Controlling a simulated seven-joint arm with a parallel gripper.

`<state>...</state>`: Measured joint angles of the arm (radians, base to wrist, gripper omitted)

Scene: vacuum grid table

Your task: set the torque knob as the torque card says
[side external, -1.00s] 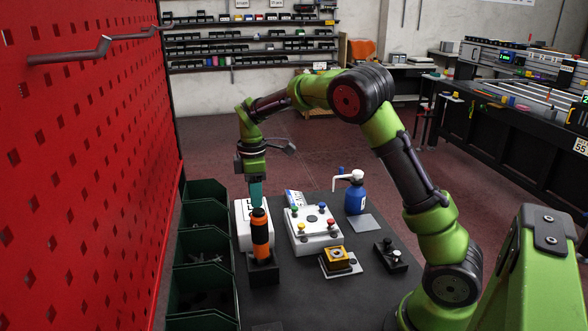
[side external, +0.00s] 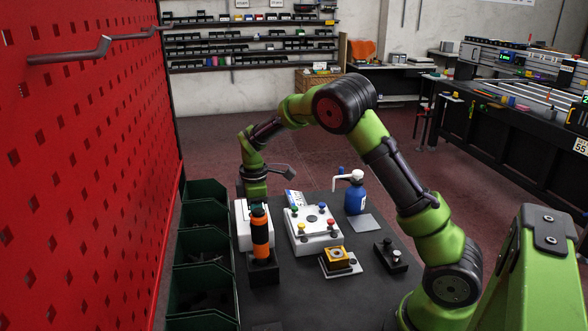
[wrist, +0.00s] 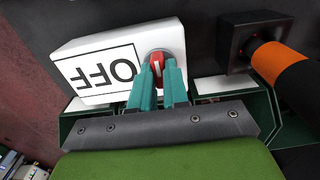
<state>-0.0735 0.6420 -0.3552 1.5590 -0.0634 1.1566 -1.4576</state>
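A white box (wrist: 95,42) with a framed OFF label (wrist: 100,70), upside down in the wrist view, carries a red knob (wrist: 157,57) with a pale mark. My gripper (wrist: 160,73) has its two teal fingers at the knob, one on each side of its middle. A small gap shows between them, but whether they press on the knob is unclear. In the side view the white box (side external: 240,232) is partly hidden by an orange and black handle (side external: 261,238). I cannot tell which item is the torque knob. A small blue and white card (side external: 294,198) stands behind the button panel, its text too small to read.
The handle stands in a black block (side external: 263,270), close beside my gripper. A white panel (side external: 308,244) with coloured knobs, a yellow-topped box (side external: 336,257), a blue bottle (side external: 355,200) and a black block (side external: 391,257) stand to the right. Green bins (side external: 205,250) line the left edge.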

